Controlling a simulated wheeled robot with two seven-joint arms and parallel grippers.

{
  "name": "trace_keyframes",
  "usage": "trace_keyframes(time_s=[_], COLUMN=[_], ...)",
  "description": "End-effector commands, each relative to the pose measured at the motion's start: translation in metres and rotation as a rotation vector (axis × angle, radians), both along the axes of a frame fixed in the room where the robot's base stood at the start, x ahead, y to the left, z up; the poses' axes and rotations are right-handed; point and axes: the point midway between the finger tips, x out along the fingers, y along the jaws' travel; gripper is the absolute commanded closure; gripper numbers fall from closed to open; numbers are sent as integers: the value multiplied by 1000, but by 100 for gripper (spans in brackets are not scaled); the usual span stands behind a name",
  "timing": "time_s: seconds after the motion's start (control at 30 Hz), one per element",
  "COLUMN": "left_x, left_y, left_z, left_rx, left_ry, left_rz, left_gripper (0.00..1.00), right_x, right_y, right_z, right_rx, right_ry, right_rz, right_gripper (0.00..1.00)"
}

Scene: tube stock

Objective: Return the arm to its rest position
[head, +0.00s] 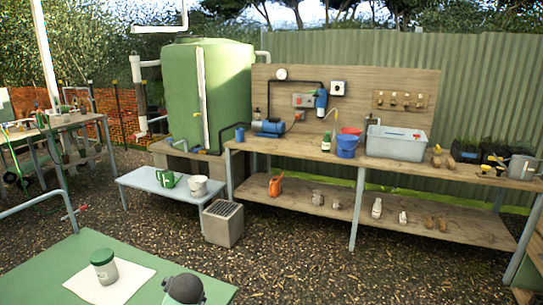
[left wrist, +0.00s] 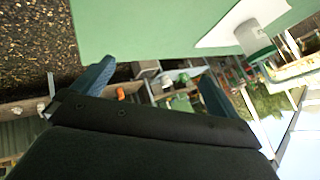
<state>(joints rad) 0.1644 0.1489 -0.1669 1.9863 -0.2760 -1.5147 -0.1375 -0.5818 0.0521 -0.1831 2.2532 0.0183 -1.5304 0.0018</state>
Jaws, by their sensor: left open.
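My left gripper (left wrist: 157,70) shows in the left wrist view with its two blue fingers wide apart and nothing between them. It is apart from the green table (left wrist: 140,25), which fills the top of that tilted view. A jar with a green lid (head: 104,265) stands upright on a white sheet (head: 128,280) on the green table (head: 60,262) in the head view. The jar also shows in the left wrist view (left wrist: 257,42), off to the right of the fingers. My left gripper's fingers do not show in the head view. My right gripper is in neither view.
A dark rounded shape (head: 184,288) is at the green table's front edge; I cannot tell what it is. Beyond lie a low bench (head: 150,186) with a green can and pale bucket, a grey crate (head: 223,224), and a long workbench (head: 290,150). Open mulch ground lies between.

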Motion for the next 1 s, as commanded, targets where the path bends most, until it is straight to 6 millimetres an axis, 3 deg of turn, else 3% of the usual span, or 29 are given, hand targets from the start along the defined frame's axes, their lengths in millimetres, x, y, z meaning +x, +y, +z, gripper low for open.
trace_keyframes(time_s=[0.1,0.4,0.6,1.0], left_x=[-44,-155,-229,-377], left_y=[-30,-84,-104,-117], left_z=[-24,-78,-113,-193], left_rx=[-158,-368,-435,-472], left_ry=[16,141,235,462], left_rz=[11,-37,-47,6], left_gripper=[1,1,1,1], right_x=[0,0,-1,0], right_y=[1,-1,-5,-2], right_z=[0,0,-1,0], right_rx=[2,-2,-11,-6], right_ry=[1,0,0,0], right_rz=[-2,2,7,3], right_gripper=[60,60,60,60])
